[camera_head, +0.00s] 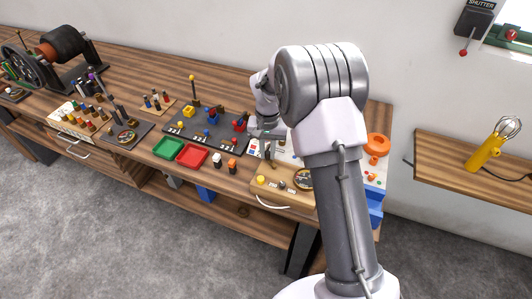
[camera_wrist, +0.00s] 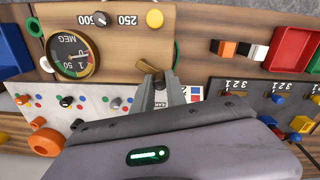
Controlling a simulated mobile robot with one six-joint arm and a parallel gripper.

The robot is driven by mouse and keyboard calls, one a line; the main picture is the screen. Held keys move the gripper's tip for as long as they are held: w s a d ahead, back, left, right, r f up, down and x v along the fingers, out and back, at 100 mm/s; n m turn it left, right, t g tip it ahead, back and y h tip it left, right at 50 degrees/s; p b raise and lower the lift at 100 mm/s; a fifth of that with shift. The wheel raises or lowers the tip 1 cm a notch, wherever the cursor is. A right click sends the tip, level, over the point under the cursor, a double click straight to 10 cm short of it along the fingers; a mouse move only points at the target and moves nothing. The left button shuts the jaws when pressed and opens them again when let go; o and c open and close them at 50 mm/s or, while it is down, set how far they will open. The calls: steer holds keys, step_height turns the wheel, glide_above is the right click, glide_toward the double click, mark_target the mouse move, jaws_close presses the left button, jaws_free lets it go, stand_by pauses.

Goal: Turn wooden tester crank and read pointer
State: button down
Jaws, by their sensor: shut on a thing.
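The wooden tester (camera_head: 272,192) lies at the bench's front edge, left of my arm in the head view. Its light wood face (camera_wrist: 190,45) fills the upper middle of the wrist view, upside down. A round brass-rimmed MEG gauge (camera_wrist: 72,53) is set in it; the pointer's exact reading is too small to tell. A selector knob (camera_wrist: 102,19) sits between the 500 and 250 marks, beside a yellow button (camera_wrist: 154,18). My gripper (camera_wrist: 160,78) is shut on the crank (camera_wrist: 149,66) at the tester's edge; the fingers hide part of it. My gripper (camera_head: 268,137) is partly hidden in the head view.
Green (camera_head: 168,147) and red (camera_head: 193,154) trays stand left of the tester. Dark connector boards (camera_head: 212,134) with colored plugs lie behind them. Small orange and white blocks stand near the tester.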

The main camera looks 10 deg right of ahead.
mark_target(269, 152)
steer(key=shift+w+d+m, duration=0.1)
steer(key=shift+d+m, duration=0.15)
steer(key=shift+m, duration=0.65)
steer(key=c, duration=1.3)
jaws_free()
steer(key=shift+c, duration=0.2)
step_height(269, 152, up, 18)
steer(key=p, duration=0.4)
steer(key=shift+f, duration=0.25)
